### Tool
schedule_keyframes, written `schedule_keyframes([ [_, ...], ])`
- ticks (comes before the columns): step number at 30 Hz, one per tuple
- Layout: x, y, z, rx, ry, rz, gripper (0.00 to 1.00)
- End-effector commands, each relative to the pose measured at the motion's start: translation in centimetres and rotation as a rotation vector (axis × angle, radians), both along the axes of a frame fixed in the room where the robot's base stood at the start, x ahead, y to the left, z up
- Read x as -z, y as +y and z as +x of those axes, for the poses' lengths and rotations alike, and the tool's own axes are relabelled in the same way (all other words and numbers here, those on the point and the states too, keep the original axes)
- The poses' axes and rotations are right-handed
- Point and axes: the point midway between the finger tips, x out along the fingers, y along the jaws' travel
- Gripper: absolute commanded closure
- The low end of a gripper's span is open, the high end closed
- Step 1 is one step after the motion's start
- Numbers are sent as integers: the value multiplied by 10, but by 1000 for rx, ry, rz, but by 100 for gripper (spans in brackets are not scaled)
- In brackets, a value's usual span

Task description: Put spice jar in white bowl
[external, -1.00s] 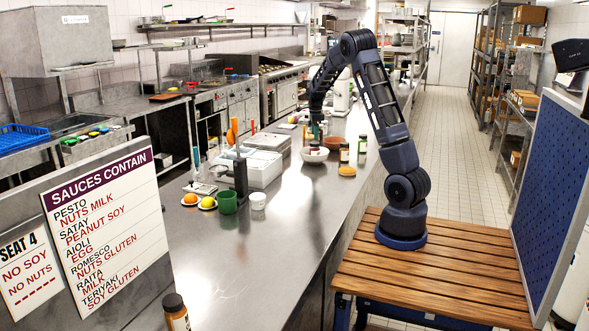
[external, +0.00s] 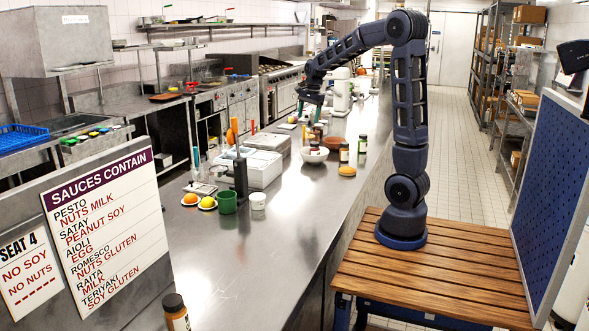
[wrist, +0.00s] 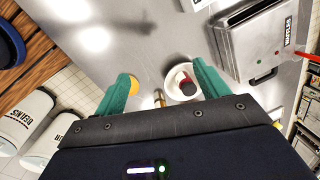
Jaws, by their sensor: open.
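The white bowl (external: 314,155) stands on the steel counter. In the wrist view the white bowl (wrist: 171,84) lies between my fingers, well beyond their tips. A small dark-red jar-like thing, seemingly the spice jar (wrist: 186,84), lies inside the bowl; only a bit of red shows over the rim in the external view. Its label cannot be read.
Jars with dark and green lids (external: 344,153) (external: 362,144) stand right of the bowl. A yellow item (external: 346,171) lies nearer. The front counter is mostly clear.

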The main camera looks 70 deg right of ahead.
Motion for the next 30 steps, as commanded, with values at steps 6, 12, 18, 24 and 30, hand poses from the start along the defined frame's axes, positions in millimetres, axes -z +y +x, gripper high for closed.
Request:
schedule_keyframes([
  [6,-28,75,-35,-350,-64,-53,27],
  [12,-42,135,-75,-671,-115,-122,27],
  [18,-48,188,-120,-991,-157,-209,27],
  [24,-44,231,-169,-1304,-190,-315,27],
  [30,-32,262,-213,-1586,-205,-427,27],
])
